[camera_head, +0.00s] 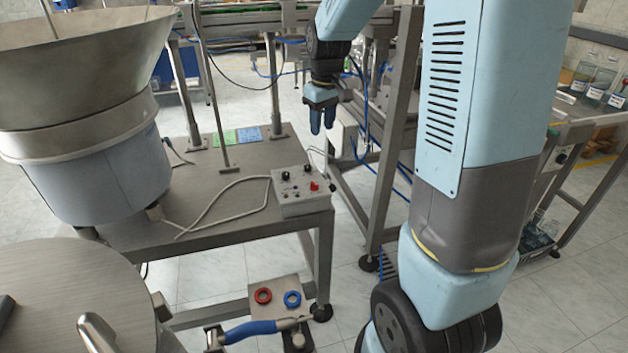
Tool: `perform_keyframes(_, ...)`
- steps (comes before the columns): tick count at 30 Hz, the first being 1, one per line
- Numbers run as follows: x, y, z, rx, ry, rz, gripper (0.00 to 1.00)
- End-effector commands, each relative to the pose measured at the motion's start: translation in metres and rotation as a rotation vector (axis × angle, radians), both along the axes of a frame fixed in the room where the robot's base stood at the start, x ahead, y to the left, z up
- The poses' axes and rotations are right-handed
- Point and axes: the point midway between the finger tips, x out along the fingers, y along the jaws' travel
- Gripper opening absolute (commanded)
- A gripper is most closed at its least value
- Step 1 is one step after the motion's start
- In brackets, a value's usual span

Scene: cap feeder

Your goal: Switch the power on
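A grey control box (300,192) sits on the front right corner of the metal table. The labels are too small to read, and I cannot tell whether the power is on. My gripper (322,128) points down, above and beyond the box in the picture, apart from it. I cannot tell whether a small gap is left.
The large metal feeder bowl (85,80) stands left on the metal table (215,225). A white cable (222,195) runs from the box across the tabletop. Metal posts (275,85) rise behind. A blue-handled lever (250,330) is at the bottom, beside red and blue rings.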

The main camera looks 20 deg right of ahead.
Motion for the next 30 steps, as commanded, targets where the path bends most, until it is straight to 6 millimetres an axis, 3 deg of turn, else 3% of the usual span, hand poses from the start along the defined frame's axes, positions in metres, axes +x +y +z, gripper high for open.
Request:
perform_keyframes(6,0.041,0.001,-0.054,-0.012,0.070,0.071,0.36)
perform_keyframes(12,0.061,0.002,-0.085,-0.018,0.106,0.113,0.36)
perform_keyframes(22,0.066,0.002,-0.112,-0.020,0.119,0.127,0.36)
perform_keyframes(30,0.066,0.002,-0.158,-0.020,0.119,0.126,0.36)
